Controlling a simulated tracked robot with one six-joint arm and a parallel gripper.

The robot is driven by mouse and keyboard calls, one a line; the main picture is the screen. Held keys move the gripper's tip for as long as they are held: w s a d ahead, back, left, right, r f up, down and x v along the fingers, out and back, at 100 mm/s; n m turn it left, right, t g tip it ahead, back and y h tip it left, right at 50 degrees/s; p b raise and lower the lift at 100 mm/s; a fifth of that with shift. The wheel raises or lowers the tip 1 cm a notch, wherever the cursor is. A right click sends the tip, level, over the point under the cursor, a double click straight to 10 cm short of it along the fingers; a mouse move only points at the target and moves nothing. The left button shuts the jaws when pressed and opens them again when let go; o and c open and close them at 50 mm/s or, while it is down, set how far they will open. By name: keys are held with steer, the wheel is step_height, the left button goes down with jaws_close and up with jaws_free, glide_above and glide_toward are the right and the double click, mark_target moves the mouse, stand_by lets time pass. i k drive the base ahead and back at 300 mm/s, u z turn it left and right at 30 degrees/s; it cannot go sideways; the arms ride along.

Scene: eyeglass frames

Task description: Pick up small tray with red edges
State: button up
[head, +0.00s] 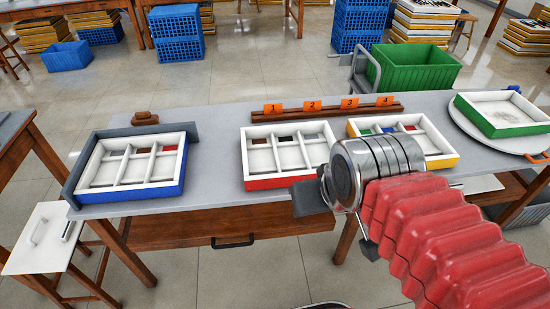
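The small tray with red edges (268,184) sits on the grey table near the middle of the head view. It is white inside, with dividers and small dark and reddish pieces in its far compartments. My gripper (308,197) shows as a dark shape at the end of my red-sleeved arm. It overlaps the tray's front right corner in the picture, and I cannot tell whether it touches. My wrist hides what lies just right of that corner. The fingers are not clear enough to show whether they are open or shut.
A blue-edged tray (132,190) sits left in a grey holder. A yellow-edged tray (443,163) is right, partly behind my wrist. A wooden strip (330,112) with orange number tags stands behind. A green-edged tray (515,130) rests on a round plate. Bare tabletop (218,160) separates blue and red trays.

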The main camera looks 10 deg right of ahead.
mark_target(280, 156)
steer(key=u, duration=0.4)
steer(key=i, duration=1)
